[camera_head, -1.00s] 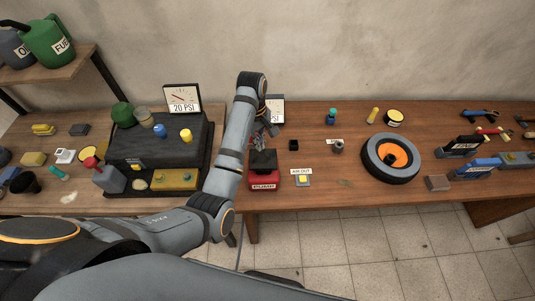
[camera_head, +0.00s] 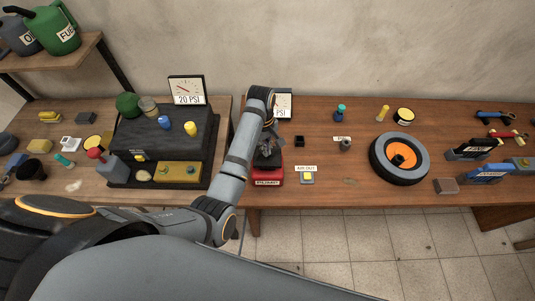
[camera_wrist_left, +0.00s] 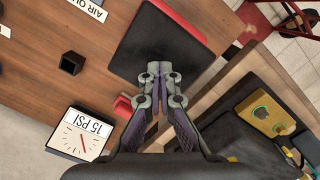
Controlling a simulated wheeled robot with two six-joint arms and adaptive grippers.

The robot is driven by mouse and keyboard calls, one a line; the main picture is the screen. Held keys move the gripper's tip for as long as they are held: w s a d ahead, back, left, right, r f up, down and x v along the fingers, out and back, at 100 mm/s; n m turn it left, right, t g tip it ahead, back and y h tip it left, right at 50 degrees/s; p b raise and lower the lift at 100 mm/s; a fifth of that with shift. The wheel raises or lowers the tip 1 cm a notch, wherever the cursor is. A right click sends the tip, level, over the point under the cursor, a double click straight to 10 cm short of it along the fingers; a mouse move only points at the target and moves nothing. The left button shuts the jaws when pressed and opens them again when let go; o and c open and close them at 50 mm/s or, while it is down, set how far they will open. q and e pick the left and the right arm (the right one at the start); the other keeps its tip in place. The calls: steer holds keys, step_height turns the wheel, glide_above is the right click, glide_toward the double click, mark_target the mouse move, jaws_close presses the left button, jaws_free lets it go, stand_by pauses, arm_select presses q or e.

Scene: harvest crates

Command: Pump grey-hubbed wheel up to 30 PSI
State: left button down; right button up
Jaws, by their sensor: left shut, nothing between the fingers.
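The red pump (camera_head: 268,181) stands on the right-hand bench with a black pad on top. My left gripper (camera_head: 268,153) is shut and empty over that pad. In the left wrist view, the closed fingertips (camera_wrist_left: 158,70) overlap the black pad (camera_wrist_left: 172,40); I cannot tell if they touch. The AIR OUT block (camera_head: 307,178) has a yellow button. The visible wheel (camera_head: 377,166) has an orange hub; I see no grey-hubbed wheel. My right gripper is out of view.
A second gauge (camera_head: 187,88) reading 20 PSI stands behind a black box (camera_head: 150,140) on the left bench. A small black block (camera_head: 299,141) and a grey knob-like piece (camera_head: 345,145) lie between pump and wheel. A gap separates the benches.

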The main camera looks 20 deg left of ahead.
arm_select(q)
step_height(320, 180, down, 4)
steer(key=shift+s+f+b, duration=0.15)
steer(key=shift+f+b, duration=0.1)
steer(key=shift+b, duration=0.25)
steer(key=shift+a+r, duration=0.15)
steer(key=shift+r, duration=0.15)
steer(key=shift+w+a+r+p, duration=0.5)
steer(key=shift+w+a+p, duration=0.2)
steer(key=shift+a+p, duration=0.1)
steer(key=shift+w+a, duration=0.15)
steer(key=shift+a, duration=0.05)
steer(key=shift+w+a+f, duration=0.1)
steer(key=shift+f, duration=0.05)
steer(key=shift+r, duration=0.4)
steer(key=r, duration=0.6)
steer(key=shift+w+a+r, duration=0.15)
steer(key=shift+w+a, duration=0.15)
steer(key=shift+r, duration=0.25)
